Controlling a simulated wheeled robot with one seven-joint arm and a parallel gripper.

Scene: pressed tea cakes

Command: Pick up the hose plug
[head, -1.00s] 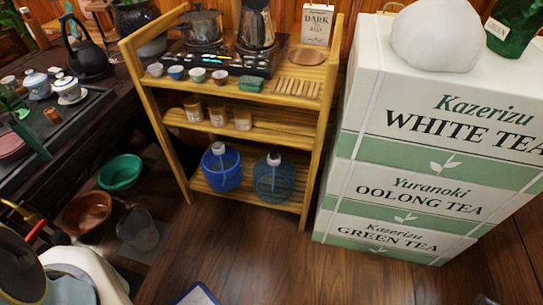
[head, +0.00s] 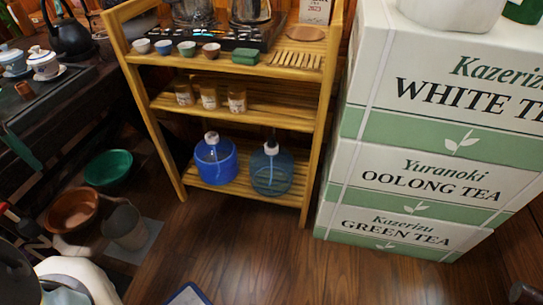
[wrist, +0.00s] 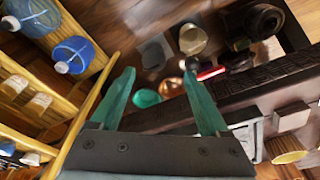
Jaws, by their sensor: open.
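I cannot pick out a hose plug for certain in either view. My gripper (wrist: 158,75) shows in the wrist view with two green fingers spread wide apart and nothing between them. Through the gap I see the floor area with a green bowl and a copper-brown bowl. A blue jug (head: 216,162) and a teal jug (head: 270,172) stand on the shelf's bottom board, each with a pale cap on top. The blue jug also shows in the wrist view (wrist: 82,52), left of my fingers. My gripper is not clearly visible in the head view.
A wooden shelf (head: 318,130) holds cups and jars. Stacked tea boxes (head: 400,185) stand to its right. A green bowl (head: 108,167), a brown bowl (head: 73,208) and a grey container (head: 126,227) sit at left, near a dark tea table (head: 50,100).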

